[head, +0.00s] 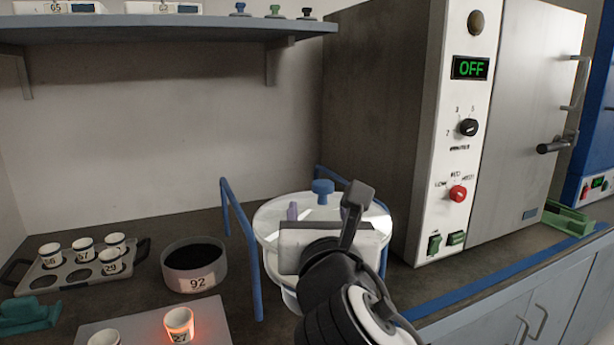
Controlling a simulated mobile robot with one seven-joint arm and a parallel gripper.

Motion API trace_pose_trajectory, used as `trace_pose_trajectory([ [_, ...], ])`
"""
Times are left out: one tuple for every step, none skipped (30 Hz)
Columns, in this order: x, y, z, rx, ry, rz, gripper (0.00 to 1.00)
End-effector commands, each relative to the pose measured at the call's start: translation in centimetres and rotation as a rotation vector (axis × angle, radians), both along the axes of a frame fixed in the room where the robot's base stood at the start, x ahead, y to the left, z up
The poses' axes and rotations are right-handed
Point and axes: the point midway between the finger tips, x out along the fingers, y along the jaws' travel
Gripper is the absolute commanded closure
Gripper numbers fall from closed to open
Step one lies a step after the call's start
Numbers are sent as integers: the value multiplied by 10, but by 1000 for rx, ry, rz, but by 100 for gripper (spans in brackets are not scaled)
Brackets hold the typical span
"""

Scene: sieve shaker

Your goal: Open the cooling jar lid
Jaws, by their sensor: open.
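The cooling jar (290,299) is a round glass vessel on the bench, between two blue rails. Its clear, round lid (269,217) sits on top, with a blue knob (323,188) standing up at its far side. My gripper (292,212) is over the lid, on the near side of the knob. Its body hides the middle of the lid and much of the jar. Its jaws are open, and a light purple finger shows at the left. The knob is not between the fingers. Whether the gripper touches the lid cannot be told.
Blue rails (241,240) flank the jar. A dark-filled dish marked 92 (194,271) stands left. A rack (48,283) holds several numbered cups. A glowing cup marked 27 (179,325) stands on a grey plate (140,325). A furnace reading OFF (400,120) stands right.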

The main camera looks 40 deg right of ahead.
Motion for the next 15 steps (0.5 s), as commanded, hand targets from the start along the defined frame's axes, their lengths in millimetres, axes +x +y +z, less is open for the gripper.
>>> trace_pose_trajectory([
  [-7,-6,-1,-14,23,-26,43],
  [-9,-8,-1,-19,34,-35,43],
  [-10,-11,-2,-23,43,-43,43],
  [-10,-12,-2,-24,47,-47,43],
  [-9,-14,-2,-26,50,-49,43],
  [-6,-16,-1,-25,51,-49,43],
  [-3,-18,-1,-25,50,-47,43],
  [0,-20,0,-24,49,-46,43],
  [5,-23,0,-22,50,-46,43],
  [10,-26,1,-22,49,-46,43],
  [14,-30,0,-22,49,-46,43],
  [21,-35,-2,-22,49,-46,43],
  [27,-38,-2,-23,47,-45,43],
  [33,-42,-2,-22,50,-45,43],
  [40,-47,-2,-24,49,-45,43],
])
